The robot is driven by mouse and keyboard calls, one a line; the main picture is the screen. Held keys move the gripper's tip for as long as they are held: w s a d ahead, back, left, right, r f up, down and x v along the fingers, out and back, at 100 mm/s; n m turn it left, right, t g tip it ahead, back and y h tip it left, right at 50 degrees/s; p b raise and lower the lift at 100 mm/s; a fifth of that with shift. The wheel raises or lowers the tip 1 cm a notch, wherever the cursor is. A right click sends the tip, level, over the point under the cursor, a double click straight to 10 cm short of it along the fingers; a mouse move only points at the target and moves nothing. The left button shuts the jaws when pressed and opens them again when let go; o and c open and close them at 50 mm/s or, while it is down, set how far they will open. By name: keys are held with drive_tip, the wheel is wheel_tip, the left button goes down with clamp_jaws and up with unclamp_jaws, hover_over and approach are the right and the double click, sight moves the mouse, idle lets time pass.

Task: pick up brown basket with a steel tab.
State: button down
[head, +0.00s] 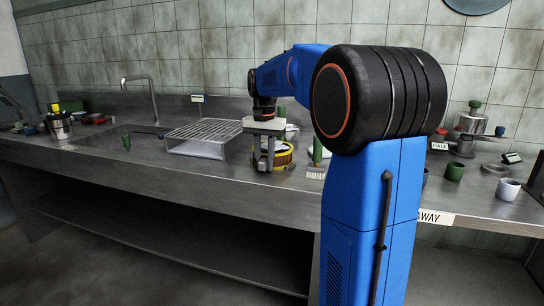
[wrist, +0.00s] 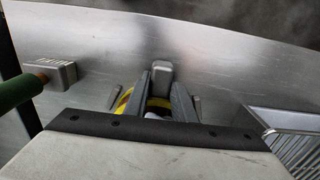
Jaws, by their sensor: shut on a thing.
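My gripper (head: 265,164) points down at the counter in the middle of the head view. Its two grey fingers also show in the wrist view (wrist: 161,90). They are closed at a round basket with a yellow rim (head: 285,160), which sits low at the counter. The basket's yellow edge (wrist: 123,103) shows beside the fingers in the wrist view. A grey metal piece (wrist: 161,71) shows at the fingertips; I cannot tell whether it is the basket's steel tab. My gripper hides much of the basket, and its brown side is hard to make out.
A wire rack (head: 208,131) stands left of the gripper. A brush with a green handle (head: 317,155) stands close on the right. Green and white cups (head: 508,189) and stacked pots (head: 472,124) are farther right. The counter's front edge is close.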

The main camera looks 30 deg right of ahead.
wheel_tip(320, 180, up, 10)
idle(0.7)
drive_tip(key=c, duration=2.4)
unclamp_jaws()
clamp_jaws()
drive_tip(key=shift+w, duration=0.1)
